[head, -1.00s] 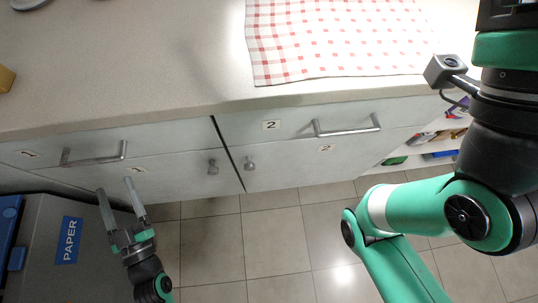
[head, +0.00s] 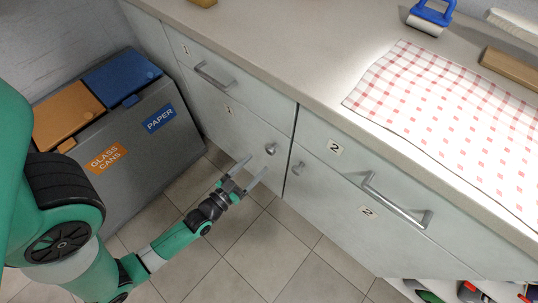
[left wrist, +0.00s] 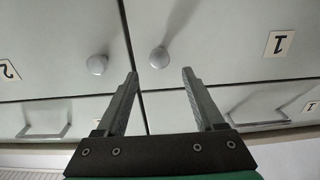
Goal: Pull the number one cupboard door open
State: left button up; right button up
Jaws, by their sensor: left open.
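The number one cupboard door (head: 222,118) is a pale front under the number one drawer and looks shut. Its round knob (head: 271,149) is near its right edge. My left gripper (head: 257,163) is open and empty, its fingers pointing toward this knob. In the left wrist view, the number one knob (left wrist: 159,57) appears just beyond and between the open fingertips (left wrist: 160,72), with no visible contact. The "1" label (left wrist: 280,43) is on the right there. My right gripper is not in view.
The number two door's knob (head: 298,168) is close on the right, across a dark gap. The number one drawer handle (head: 215,75) sticks out above. A grey recycling bin (head: 150,150) stands left of the cupboard. The tiled floor (head: 285,235) in front is clear.

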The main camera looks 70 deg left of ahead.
aim_at(269, 152)
pick_arm(q)
jog(key=b+x, duration=0.1)
jog(key=x, duration=0.5)
jog(key=shift+w+a, duration=0.15)
jog(key=shift+w, duration=0.1)
jog(key=shift+c, duration=0.3)
grip_shut()
dwell(0.7)
